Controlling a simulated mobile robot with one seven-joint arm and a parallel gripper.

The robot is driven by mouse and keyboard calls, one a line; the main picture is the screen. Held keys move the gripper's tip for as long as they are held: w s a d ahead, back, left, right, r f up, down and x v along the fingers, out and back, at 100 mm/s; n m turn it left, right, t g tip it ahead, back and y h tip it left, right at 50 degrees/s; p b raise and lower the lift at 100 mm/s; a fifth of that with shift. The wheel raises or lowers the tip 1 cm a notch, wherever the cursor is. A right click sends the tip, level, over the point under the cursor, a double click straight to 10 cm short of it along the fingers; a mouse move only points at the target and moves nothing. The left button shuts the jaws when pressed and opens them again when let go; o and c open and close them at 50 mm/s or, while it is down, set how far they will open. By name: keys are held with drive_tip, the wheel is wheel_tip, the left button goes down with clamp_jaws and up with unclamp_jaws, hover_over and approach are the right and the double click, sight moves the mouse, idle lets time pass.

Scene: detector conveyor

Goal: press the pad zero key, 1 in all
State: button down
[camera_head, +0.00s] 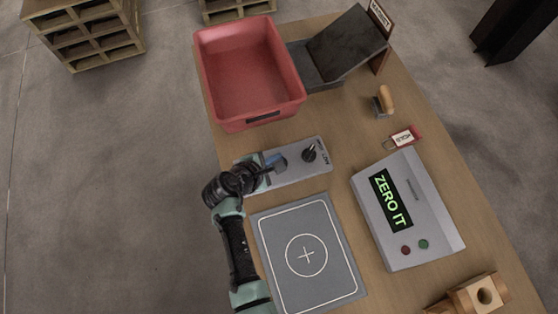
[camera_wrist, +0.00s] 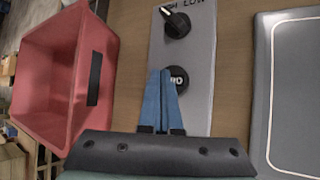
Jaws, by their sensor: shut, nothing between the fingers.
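A light grey control panel (camera_head: 318,174) lies on the wooden table, and it also fills the upper middle of the wrist view (camera_wrist: 199,55). It carries a black knob (camera_wrist: 176,22) near the word LOW and a round black key (camera_wrist: 181,77) with white lettering, partly hidden by my fingers. My gripper (camera_wrist: 166,75) is shut and empty, its blue fingertips over the key's left part. In the head view my gripper (camera_head: 277,161) is at the left part of the panel, left of the knob (camera_head: 309,153). I cannot tell whether the tips touch the key.
A grey pad (camera_head: 330,276) with a circle and cross lies below the panel. A console (camera_head: 436,221) reads ZERO IT, with a red and a green button. A red bin (camera_head: 291,82), a dark tilted tray (camera_head: 310,76), a stamp (camera_head: 384,98) and a wooden block (camera_head: 468,298) stand around.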

drive_tip(key=shift+f, duration=0.1)
drive_tip(key=shift+f, duration=0.35)
drive_tip(key=shift+f+b, duration=0.45)
drive_tip(key=shift+b, duration=0.05)
idle(0.6)
idle(0.4)
drive_tip(key=shift+r+p, duration=0.85)
drive_tip(key=shift+p, duration=0.1)
drive_tip(key=shift+r, duration=0.1)
wheel_tip(320, 180, up, 5)
drive_tip(key=p, duration=0.5)
